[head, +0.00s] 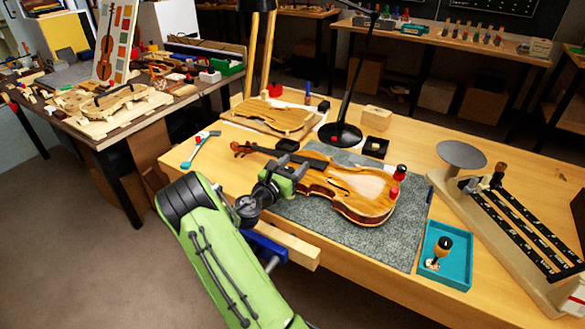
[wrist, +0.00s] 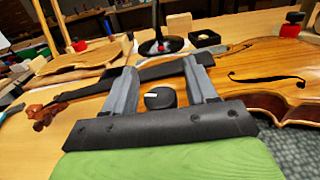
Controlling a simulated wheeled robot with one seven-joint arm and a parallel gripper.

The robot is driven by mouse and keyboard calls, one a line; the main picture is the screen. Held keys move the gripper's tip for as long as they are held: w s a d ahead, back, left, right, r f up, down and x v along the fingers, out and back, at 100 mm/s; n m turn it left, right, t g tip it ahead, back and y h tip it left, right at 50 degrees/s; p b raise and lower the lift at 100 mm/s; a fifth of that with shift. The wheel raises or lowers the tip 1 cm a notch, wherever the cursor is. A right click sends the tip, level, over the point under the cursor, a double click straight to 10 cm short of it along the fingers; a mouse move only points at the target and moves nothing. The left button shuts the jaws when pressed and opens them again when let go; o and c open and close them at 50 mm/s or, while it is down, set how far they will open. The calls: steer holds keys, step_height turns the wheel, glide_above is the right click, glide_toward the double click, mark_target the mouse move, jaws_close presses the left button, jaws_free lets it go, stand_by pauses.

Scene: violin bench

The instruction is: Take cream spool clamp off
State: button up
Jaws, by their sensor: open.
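The violin (head: 345,188) lies on a grey mat on the bench, its neck to the left. My gripper (head: 291,168) is open at the violin's near left shoulder. In the wrist view a black round knob (wrist: 160,98) with a small white mark sits between the two open fingers, apart from both. What is under the knob is hidden, so I cannot tell its clamp's colour. A red clamp with a black top (head: 399,176) stands at the violin's right end. A clamp with a cream foot and a dark top (head: 439,255) stands in the teal tray (head: 462,270).
A black lamp base (head: 340,134) and a small black box (head: 376,147) stand behind the violin. A wooden plate (head: 275,117) lies at the back left. A long rack with black rails (head: 520,230) is at the right. A blue vise (head: 266,250) is at the front edge.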

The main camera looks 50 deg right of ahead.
steer(key=c, duration=1)
steer(key=shift+n+t, duration=0.3)
steer(key=shift+t, duration=0.2)
steer(key=shift+w+n+t+y+p, duration=0.15)
steer(key=shift+n+t+y+p, duration=0.15)
steer(key=shift+n+t+p, duration=0.7)
steer(key=n+t, duration=0.1)
steer(key=t, duration=0.1)
steer(key=n+t+y, duration=0.1)
steer(key=t, duration=0.1)
steer(key=shift+w+a+f+y+b, duration=0.1)
steer(key=shift+w+f+y+b, duration=0.05)
steer(key=shift+y+b, duration=0.2)
steer(key=n+t+y+b, duration=0.1)
steer(key=t, duration=0.1)
steer(key=n+t+y+b, duration=0.1)
steer(key=n, duration=0.1)
steer(key=shift+w+a+f+t, duration=0.1)
steer(key=shift+w+t, duration=0.05)
steer(key=shift+t, duration=0.25)
steer(key=shift+w+a+r+n+t+y+b, duration=0.1)
steer(key=shift+n+t+y+b, duration=0.25)
steer(key=shift+n+t+y, duration=0.5)
steer(key=shift+w+a+r+n+t+y+b, duration=0.15)
steer(key=shift+n+t+y+b, duration=0.3)
steer(key=shift+y, duration=0.65)
steer(key=shift+w+a+f+n+t+y+b, duration=0.1)
steer(key=shift+n+t+y+b, duration=0.1)
steer(key=shift+n+t+y, duration=0.7)
